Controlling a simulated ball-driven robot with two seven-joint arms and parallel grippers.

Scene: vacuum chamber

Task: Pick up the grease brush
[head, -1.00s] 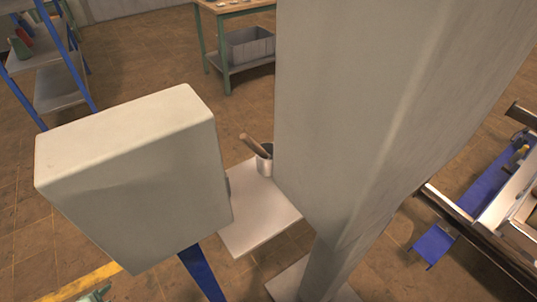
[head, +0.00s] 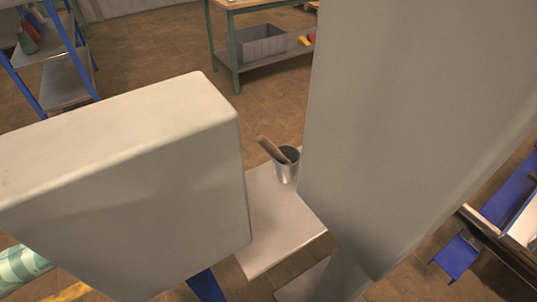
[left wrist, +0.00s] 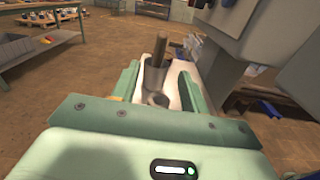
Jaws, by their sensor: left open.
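The grease brush (head: 269,147) stands tilted in a metal cup (head: 287,172), with its brown handle sticking up past the rim. Its bristle end is hidden inside the cup. The cup stands at the back of a small pale stand top (head: 275,225). In the left wrist view the brush handle (left wrist: 160,47) and the cup (left wrist: 153,79) show ahead, between the green fingers of my left gripper (left wrist: 157,82). That gripper is open, and I see nothing held in it. I cannot make out its fingers in the head view. My right gripper is not in view.
A blue-framed shelf (head: 80,45) stands at the upper left. A workbench (head: 233,55) with a grey bin (head: 262,42) on its lower shelf stands behind. A blue piece (head: 457,253) lies at the lower right. Large pale close-up surfaces block much of the head view.

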